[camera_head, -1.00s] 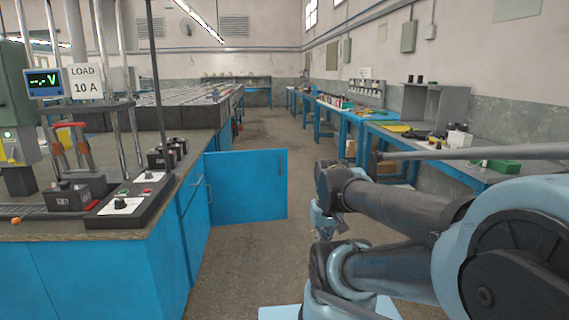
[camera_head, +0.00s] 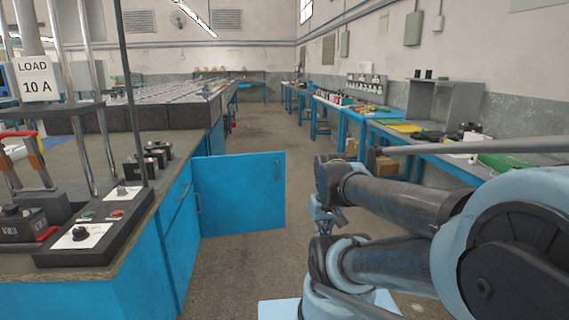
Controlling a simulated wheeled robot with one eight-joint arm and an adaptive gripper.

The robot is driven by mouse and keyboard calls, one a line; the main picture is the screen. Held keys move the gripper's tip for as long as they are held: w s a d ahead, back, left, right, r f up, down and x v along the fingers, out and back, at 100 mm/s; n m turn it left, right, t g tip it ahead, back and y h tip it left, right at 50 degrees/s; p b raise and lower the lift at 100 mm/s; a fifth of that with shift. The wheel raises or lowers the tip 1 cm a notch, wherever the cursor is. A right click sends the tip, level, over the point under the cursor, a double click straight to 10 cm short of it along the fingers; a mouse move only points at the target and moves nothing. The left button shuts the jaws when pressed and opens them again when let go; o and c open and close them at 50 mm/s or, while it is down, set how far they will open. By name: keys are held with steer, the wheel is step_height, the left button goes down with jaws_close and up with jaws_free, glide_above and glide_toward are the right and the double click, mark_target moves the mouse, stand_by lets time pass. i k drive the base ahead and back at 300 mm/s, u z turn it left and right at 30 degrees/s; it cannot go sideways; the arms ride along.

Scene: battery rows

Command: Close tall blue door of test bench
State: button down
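The blue door (camera_head: 240,192) of the test bench stands open, swung out from the bench side into the aisle. A slim handle shows near its upper right edge. The test bench (camera_head: 135,240) has blue sides and a dark worktop, and fills the left of the view. My gripper (camera_head: 324,222) seems to be at the small end part below my arm's elbow, right of the door and apart from it in the picture. It is small and partly hidden by my arm links, so its fingers cannot be made out.
Bare floor (camera_head: 240,265) lies between the bench and my arm, and the aisle runs clear behind the door. Blue workbenches (camera_head: 358,130) with equipment line the right wall. A control box (camera_head: 95,232) and the load sign (camera_head: 35,80) stand on the test bench.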

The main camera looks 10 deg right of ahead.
mark_target(244, 193)
steer(key=i, duration=1)
steer(key=u, duration=0.05)
